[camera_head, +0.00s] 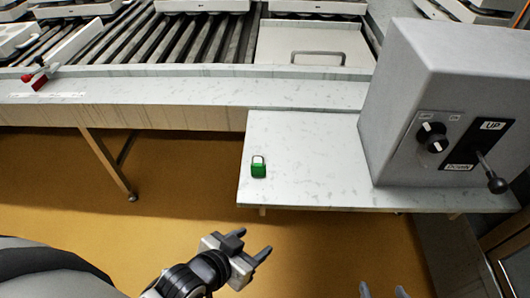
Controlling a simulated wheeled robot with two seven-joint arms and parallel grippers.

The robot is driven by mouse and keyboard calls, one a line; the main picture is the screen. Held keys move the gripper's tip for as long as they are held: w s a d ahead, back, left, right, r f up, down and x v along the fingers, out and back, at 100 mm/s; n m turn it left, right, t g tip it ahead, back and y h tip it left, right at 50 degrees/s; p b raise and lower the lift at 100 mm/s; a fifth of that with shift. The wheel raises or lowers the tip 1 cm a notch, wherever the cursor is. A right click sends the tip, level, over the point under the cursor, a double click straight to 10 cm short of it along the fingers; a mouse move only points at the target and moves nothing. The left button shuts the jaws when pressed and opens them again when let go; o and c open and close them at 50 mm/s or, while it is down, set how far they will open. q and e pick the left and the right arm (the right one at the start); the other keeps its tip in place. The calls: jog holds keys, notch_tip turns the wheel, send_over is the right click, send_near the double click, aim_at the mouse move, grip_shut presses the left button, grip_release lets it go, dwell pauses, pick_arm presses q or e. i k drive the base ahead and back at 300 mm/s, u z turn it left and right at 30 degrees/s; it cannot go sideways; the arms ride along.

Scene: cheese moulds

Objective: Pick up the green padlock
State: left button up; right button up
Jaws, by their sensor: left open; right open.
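The green padlock (258,169) with a grey shackle lies on the pale shelf (310,150), near its left edge. My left gripper (253,244) is open and empty, below the padlock in the picture and apart from it. My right gripper (383,291) shows only its fingertips at the bottom edge, to the right of the padlock and apart from it; they are spread, with nothing seen between them.
A grey control box (440,95) with a dial and an UP/DOWN lever stands on the right of the shelf. Behind is a roller conveyor (200,40) with a pale front ledge (190,92). A red-handled item (38,80) lies at far left. The shelf around the padlock is clear.

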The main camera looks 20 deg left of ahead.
aim_at(257, 170)
jog(key=k, duration=1.05)
jog(key=z, duration=0.85)
jog(key=i, duration=1.1)
jog(key=u, duration=0.95)
jog(key=i, duration=0.25)
jog(key=u, duration=0.1)
